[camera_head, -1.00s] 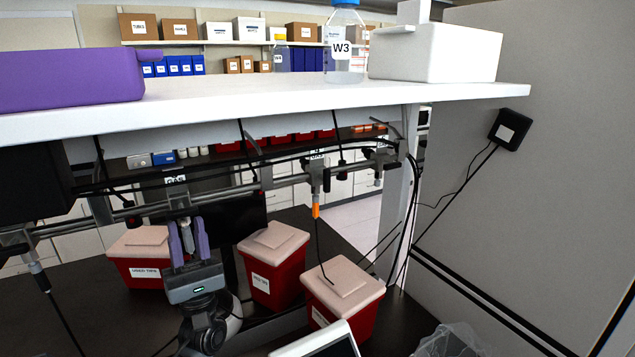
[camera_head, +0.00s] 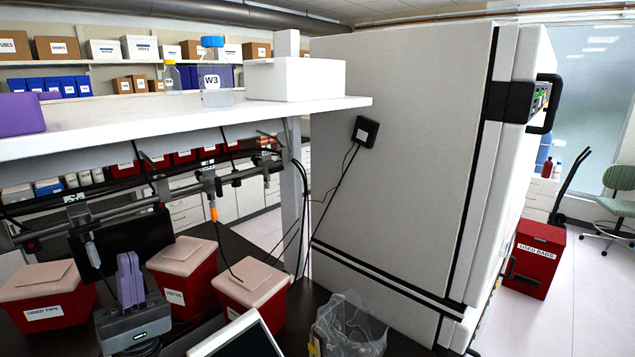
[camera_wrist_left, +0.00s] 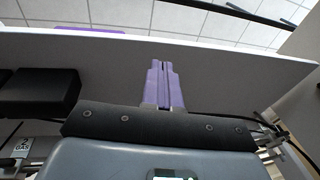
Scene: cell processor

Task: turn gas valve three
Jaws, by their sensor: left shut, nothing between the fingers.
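A grey gas pipe (camera_head: 130,203) with valves runs under the white shelf in the head view. One valve (camera_head: 92,248) hangs at the left, below a small label (camera_head: 75,198) whose number I cannot read. Another valve (camera_head: 209,184) has an orange tip below it. My left gripper (camera_head: 128,262) has its two purple fingers together, empty and pointing up, to the right of the left valve and apart from it. In the left wrist view the shut fingers (camera_wrist_left: 163,82) point at the shelf's underside, and a "GAS" label (camera_wrist_left: 22,147) shows at lower left. My right gripper is not in view.
Red bins with pale lids stand on the dark bench: one "used tips" bin (camera_head: 50,307), one behind the gripper (camera_head: 184,292) and one further right (camera_head: 252,300). The white shelf (camera_head: 180,127) hangs overhead. Cables (camera_head: 300,200) dangle at its right end. A large grey cabinet (camera_head: 400,160) stands right.

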